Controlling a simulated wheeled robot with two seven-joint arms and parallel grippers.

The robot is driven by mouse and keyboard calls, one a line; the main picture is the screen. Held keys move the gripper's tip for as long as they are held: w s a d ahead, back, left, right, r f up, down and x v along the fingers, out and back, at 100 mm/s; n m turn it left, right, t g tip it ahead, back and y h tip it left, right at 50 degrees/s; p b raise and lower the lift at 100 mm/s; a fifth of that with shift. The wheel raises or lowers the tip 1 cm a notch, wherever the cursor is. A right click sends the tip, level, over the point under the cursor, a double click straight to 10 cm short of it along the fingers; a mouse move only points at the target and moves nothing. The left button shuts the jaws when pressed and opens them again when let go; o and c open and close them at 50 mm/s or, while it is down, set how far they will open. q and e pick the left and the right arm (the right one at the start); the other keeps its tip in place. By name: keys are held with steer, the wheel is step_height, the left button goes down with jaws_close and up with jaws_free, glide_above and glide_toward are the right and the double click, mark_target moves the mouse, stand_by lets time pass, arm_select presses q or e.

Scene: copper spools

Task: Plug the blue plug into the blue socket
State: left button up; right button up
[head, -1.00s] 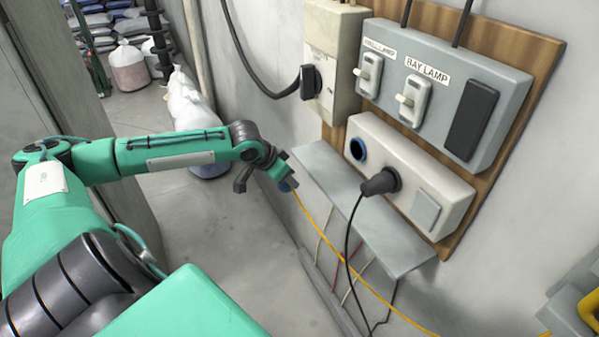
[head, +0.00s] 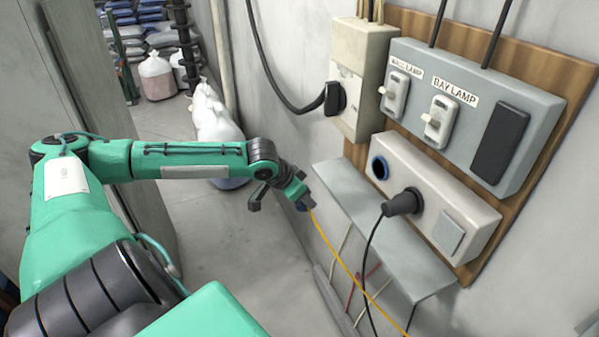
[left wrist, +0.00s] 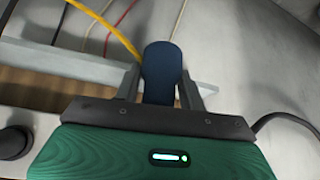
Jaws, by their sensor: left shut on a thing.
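My left gripper (left wrist: 160,95) is shut on the blue plug (left wrist: 161,68), which sits between its two fingers in the left wrist view. In the head view the left gripper (head: 296,196) is left of the grey shelf, and the plug (head: 302,206) shows only as a small dark blue end. A yellow cable (head: 335,252) runs down to the right from the plug. The blue socket (head: 379,168) is a blue-rimmed round hole at the left end of the white socket box (head: 436,194). It is empty, and the plug is apart from it, to the left and lower in the picture. My right gripper is not in view.
A black plug (head: 403,202) sits in the same box, right of the blue socket, with its black cable hanging down. The grey shelf (head: 385,235) juts out below the box. A switch panel (head: 480,105) is above. Open floor lies left of the shelf.

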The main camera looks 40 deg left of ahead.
arm_select(q)
steer(key=w+d+r+m+t+h+b, duration=0.1)
steer(key=w+d+r+t+h, duration=0.15)
steer(key=d, duration=0.35)
steer(key=w+d+r+m+t+h, duration=0.1)
steer(key=w+d+t+h, duration=0.2)
steer(key=d+t, duration=0.15)
steer(key=s+a+r+n+t+b, duration=0.1)
steer(key=s+r+n+t, duration=0.3)
steer(key=t, duration=0.6)
steer(key=shift+s+r+y, duration=0.2)
steer(key=shift+r+y, duration=0.15)
steer(key=shift+r, duration=0.95)
steer(key=shift+w+d+b, duration=0.2)
steer(key=shift+w+d, duration=0.2)
steer(key=shift+w, duration=0.5)
steer(key=shift+w+d+b, duration=0.15)
steer(key=shift+w+d, duration=0.2)
steer(key=shift+w, duration=0.6)
steer(key=shift+w+d+b, duration=0.2)
steer(key=shift+w+d, duration=0.2)
steer(key=shift+w, duration=0.5)
steer(key=shift+p, duration=0.3)
